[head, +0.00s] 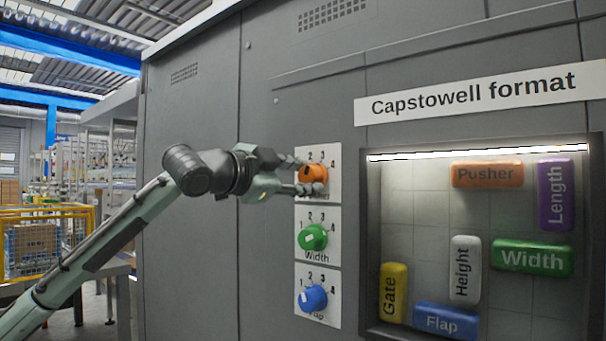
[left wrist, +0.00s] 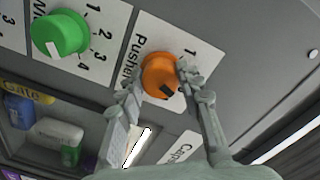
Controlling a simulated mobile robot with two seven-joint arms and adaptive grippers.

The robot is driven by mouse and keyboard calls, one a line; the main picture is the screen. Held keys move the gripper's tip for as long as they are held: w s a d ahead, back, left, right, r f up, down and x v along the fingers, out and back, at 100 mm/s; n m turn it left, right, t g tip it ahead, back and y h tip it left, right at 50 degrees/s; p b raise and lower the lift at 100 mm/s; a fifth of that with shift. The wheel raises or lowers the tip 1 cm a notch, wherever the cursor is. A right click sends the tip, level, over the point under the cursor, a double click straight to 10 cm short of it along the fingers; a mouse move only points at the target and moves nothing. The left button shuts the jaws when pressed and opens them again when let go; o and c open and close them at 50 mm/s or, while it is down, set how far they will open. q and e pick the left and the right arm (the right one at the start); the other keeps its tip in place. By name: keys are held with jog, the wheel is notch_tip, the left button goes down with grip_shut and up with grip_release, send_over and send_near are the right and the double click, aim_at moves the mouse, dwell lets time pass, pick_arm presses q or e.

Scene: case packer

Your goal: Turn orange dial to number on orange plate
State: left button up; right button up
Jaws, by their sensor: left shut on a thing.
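The orange dial (head: 315,174) is the top one of three on the grey machine front, on a white label with 2, 3 and 4 showing. My left gripper (head: 306,174) reaches in from the left and is shut on the dial. In the left wrist view its two fingers (left wrist: 158,76) grip opposite sides of the orange dial (left wrist: 157,70). A black mark shows on the dial face; I cannot tell exactly which number it points to. An orange block marked "Pusher" (head: 487,174) is in the lit recess; no number is readable on it. My right gripper is not in view.
A green dial marked "Width" (head: 313,237) and a blue dial marked "Flap" (head: 312,298) sit close below. The recess (head: 372,240) at the right also holds several other coloured blocks. A yellow cage (head: 45,240) stands far left.

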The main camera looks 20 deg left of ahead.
pick_arm(q)
jog(key=o, duration=1.2)
jog(key=shift+c, duration=0.2)
jog(key=v, duration=1.2)
